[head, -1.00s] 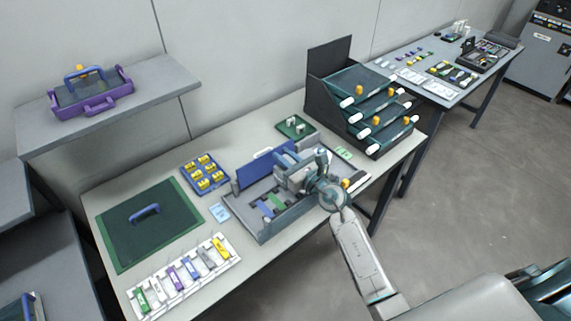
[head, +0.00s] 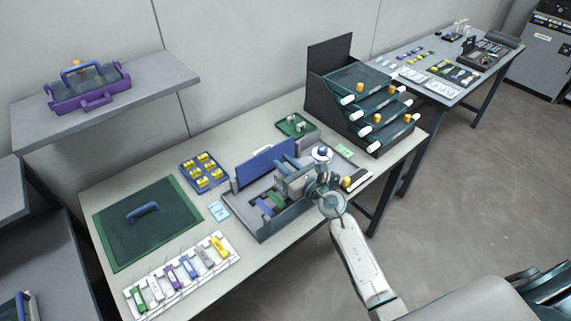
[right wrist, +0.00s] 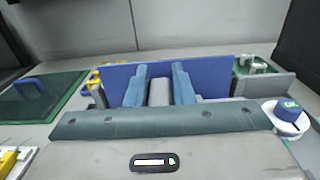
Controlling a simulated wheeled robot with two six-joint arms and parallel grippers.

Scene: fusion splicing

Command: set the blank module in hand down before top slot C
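My right gripper (head: 282,160) is over the open grey chassis (head: 268,236) with the blue raised back panel (head: 266,160). In the right wrist view its two blue fingers (right wrist: 160,84) stand on either side of a grey block (right wrist: 159,93), which looks like the blank module, and are closed on it. The block's lower end is hidden behind the gripper body. Inside the chassis, a blue module (head: 266,207) and green parts show left of the gripper. Slot C cannot be picked out; the gripper covers that part. My left gripper is not in view.
A white rack (head: 150,306) of coloured modules lies at the front left, near a green mat (head: 120,236) and a blue tray (head: 190,164) of yellow parts. A white-and-blue knob (head: 322,153) is close right of the gripper. The dark drawer rack (head: 325,92) stands behind.

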